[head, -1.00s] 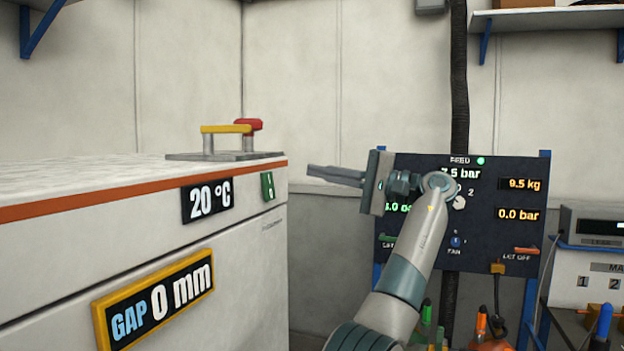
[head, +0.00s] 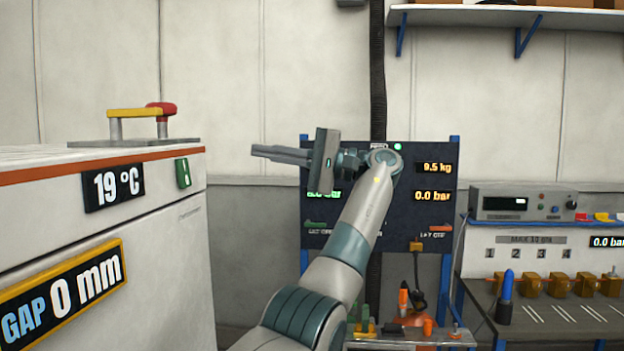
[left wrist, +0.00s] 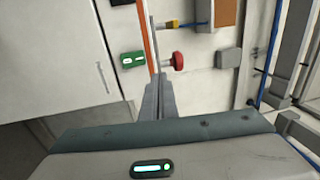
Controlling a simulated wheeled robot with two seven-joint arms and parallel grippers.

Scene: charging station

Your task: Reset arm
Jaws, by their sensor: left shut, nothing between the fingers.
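My left gripper (head: 256,152) is in the middle of the head view, raised in front of the dark gauge panel with its fingers pointing left. It is shut and empty. In the left wrist view its closed fingers (left wrist: 158,95) point up the picture, towards a white surface with an orange stripe. The fingers touch nothing that I can make out in the head view. My right gripper is in neither view.
A white cabinet (head: 190,245) reading 19 °C and GAP 0 mm stands at left, a yellow-and-red handle (head: 140,112) on top. Behind my arm is the gauge panel (head: 430,210). At right a bench (head: 560,320) carries valves and a meter (head: 520,203).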

